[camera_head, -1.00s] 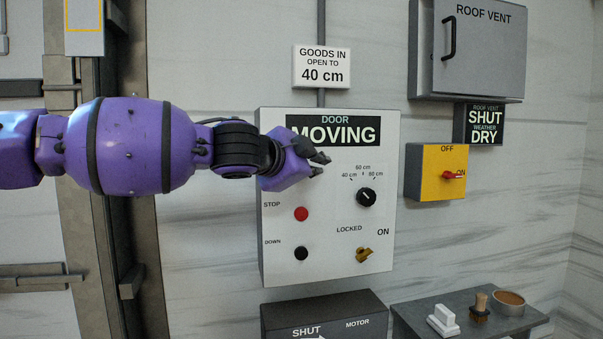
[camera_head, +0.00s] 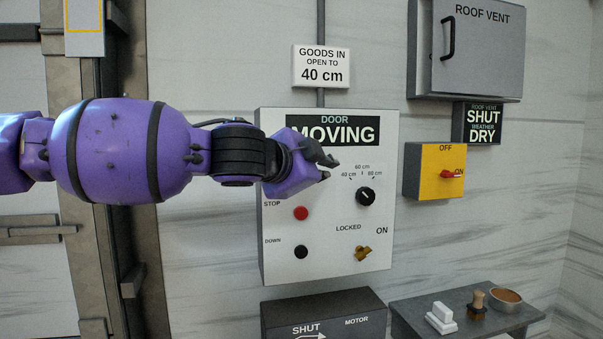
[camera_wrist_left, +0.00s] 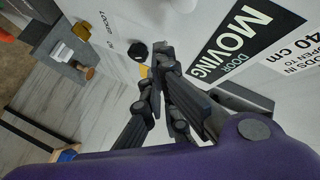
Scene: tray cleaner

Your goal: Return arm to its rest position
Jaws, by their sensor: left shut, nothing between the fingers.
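My left arm comes in from the left in the head view. Its gripper (camera_head: 326,167) is shut and empty, in front of the white door control panel (camera_head: 330,265). It hides part of the panel between the display and the red STOP button (camera_head: 301,213). The display (camera_head: 350,130) reads DOOR MOVING. In the left wrist view the closed fingers (camera_wrist_left: 160,82) show beside the black dial (camera_wrist_left: 137,50), and I cannot tell whether they touch the panel. My right gripper is not in view.
The black dial (camera_head: 365,196), black DOWN button (camera_head: 301,252) and brass key switch (camera_head: 362,254) are on the panel. A yellow switch box (camera_head: 420,180) and grey roof vent box (camera_head: 478,60) are to the right. A grey shelf (camera_head: 410,317) holds a brush and bowl.

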